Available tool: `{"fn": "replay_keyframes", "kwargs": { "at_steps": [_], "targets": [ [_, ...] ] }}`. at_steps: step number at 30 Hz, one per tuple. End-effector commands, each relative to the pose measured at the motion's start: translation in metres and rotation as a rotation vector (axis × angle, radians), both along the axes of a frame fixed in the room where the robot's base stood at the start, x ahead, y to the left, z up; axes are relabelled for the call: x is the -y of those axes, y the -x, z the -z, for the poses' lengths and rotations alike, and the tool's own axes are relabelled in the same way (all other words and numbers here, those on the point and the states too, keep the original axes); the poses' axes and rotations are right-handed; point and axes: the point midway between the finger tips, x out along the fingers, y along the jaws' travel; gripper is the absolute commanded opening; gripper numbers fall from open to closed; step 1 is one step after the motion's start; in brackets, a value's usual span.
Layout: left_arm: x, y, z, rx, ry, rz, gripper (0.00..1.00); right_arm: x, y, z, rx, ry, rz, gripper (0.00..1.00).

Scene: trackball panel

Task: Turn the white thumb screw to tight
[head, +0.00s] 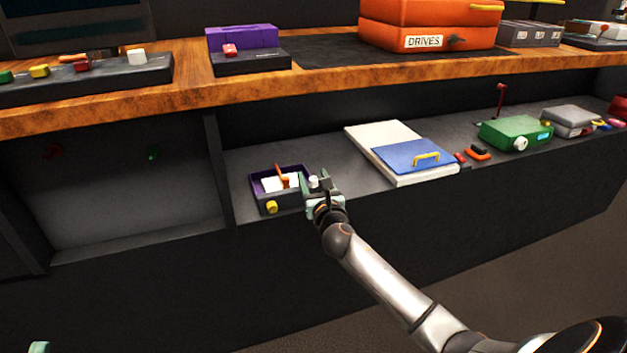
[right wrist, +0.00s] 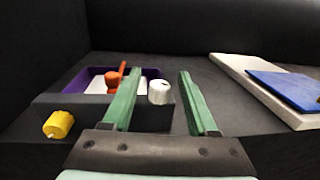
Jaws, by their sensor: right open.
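The white thumb screw (right wrist: 159,92) is a small ribbed white knob at the right end of a dark, purple-lined box (right wrist: 72,104) on the lower shelf. In the head view the thumb screw (head: 314,181) shows among my right gripper's fingers. My right gripper (right wrist: 160,73) is open, with one green finger on each side of the screw; a gap shows beside the right finger. Whether the left finger touches it I cannot tell. The right gripper also shows in the head view (head: 316,186). Only a pale green bit of my left gripper (head: 39,348) shows at the bottom left edge.
The box carries a yellow knob (right wrist: 58,124) and an orange lever (right wrist: 116,76). A white board with a blue panel (head: 415,155) lies to the right. A green box (head: 515,132) stands farther right. The wooden counter (head: 190,92) overhangs the shelf behind.

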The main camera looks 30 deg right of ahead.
Motion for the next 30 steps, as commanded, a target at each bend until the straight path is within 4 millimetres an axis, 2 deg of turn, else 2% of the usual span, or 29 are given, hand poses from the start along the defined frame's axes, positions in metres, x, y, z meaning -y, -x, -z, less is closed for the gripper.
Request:
{"fn": "replay_keyframes", "kwargs": {
  "at_steps": [2,18,30],
  "targets": [
    [0.0001,0.0000,-0.0001,0.000,0.001,0.001,0.50,-0.0002,0.0002,-0.0001,0.000,0.000,0.000,0.59],
    [0.0001,0.0001,-0.0002,-0.002,0.005,0.001,0.50,-0.0001,0.0004,0.0000,0.000,-0.001,0.000,0.00],
    [0.0000,0.0000,-0.0003,-0.002,0.005,0.001,0.50,-0.0003,0.0003,0.0002,-0.001,-0.001,0.009,0.00]
  ]
}}
